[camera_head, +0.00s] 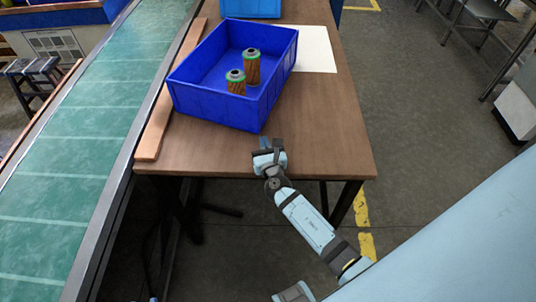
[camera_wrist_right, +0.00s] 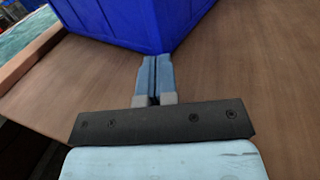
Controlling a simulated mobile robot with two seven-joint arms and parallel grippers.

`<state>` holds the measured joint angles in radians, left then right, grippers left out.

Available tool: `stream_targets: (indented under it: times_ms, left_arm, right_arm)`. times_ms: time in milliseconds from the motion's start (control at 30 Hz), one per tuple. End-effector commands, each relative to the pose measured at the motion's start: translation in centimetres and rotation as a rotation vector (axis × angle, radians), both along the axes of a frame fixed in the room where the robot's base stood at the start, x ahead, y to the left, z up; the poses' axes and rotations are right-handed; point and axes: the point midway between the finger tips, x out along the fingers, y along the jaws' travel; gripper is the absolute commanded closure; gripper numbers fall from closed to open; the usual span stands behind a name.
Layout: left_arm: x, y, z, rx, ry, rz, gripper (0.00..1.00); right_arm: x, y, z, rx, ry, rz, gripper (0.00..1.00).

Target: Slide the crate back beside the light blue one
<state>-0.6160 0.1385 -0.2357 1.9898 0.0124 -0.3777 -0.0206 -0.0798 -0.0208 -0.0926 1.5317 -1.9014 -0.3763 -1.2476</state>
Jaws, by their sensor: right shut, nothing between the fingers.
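The dark blue crate (camera_head: 214,105) sits on the brown table, turned at an angle, with two filter cartridges standing inside: one nearer (camera_head: 236,84) and one farther (camera_head: 252,68). The light blue crate (camera_head: 250,9) is at the far end of the table, cut off by the top edge of the head view. My right gripper (camera_head: 269,148) is shut and empty, just in front of the dark blue crate's near corner. In the right wrist view its fingertips (camera_wrist_right: 155,62) are close to the crate's lower corner (camera_wrist_right: 160,42); I cannot tell whether they touch. My left gripper is out of view.
A green conveyor (camera_head: 75,130) runs along the left, with a wooden strip (camera_head: 160,115) between it and the crate. A white sheet (camera_head: 316,48) lies to the right of the crate. The table's (camera_head: 320,130) right and near parts are bare.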

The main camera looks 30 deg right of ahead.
Motion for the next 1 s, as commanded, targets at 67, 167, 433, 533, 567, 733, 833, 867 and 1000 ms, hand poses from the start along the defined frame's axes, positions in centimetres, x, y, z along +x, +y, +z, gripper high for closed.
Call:
stream_targets:
  times_ms: [67,167,433,533,567,733,833,867,1000]
  left_arm:
    - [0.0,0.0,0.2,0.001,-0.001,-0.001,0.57]
    - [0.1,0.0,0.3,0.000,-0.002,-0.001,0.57]
    - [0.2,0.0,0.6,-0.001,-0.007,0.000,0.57]
    - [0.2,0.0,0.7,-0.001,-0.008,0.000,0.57]
    - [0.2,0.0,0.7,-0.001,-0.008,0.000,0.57]
    - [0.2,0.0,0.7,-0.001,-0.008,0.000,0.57]
    - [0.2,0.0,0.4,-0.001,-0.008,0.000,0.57]
    - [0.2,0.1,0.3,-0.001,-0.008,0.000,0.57]
    - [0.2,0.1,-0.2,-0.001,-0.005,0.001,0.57]
  right_arm:
    - [1.6,-0.4,0.2,-0.001,-0.001,0.001,1.00]
    - [3.0,-0.8,0.1,0.000,0.000,0.000,1.00]
    - [4.8,-1.3,0.0,0.000,0.001,0.001,1.00]
    - [4.9,-1.3,0.0,0.000,0.001,0.001,1.00]
    - [4.9,-1.3,0.0,0.000,0.001,0.001,1.00]
    - [4.8,-1.3,0.0,0.000,0.001,0.001,1.00]
    - [5.3,-1.4,-0.1,0.000,0.000,0.001,1.00]
    - [5.6,-1.5,-0.1,0.000,0.000,0.001,1.00]
    - [7.4,-2.1,-0.1,0.000,-0.001,0.001,1.00]
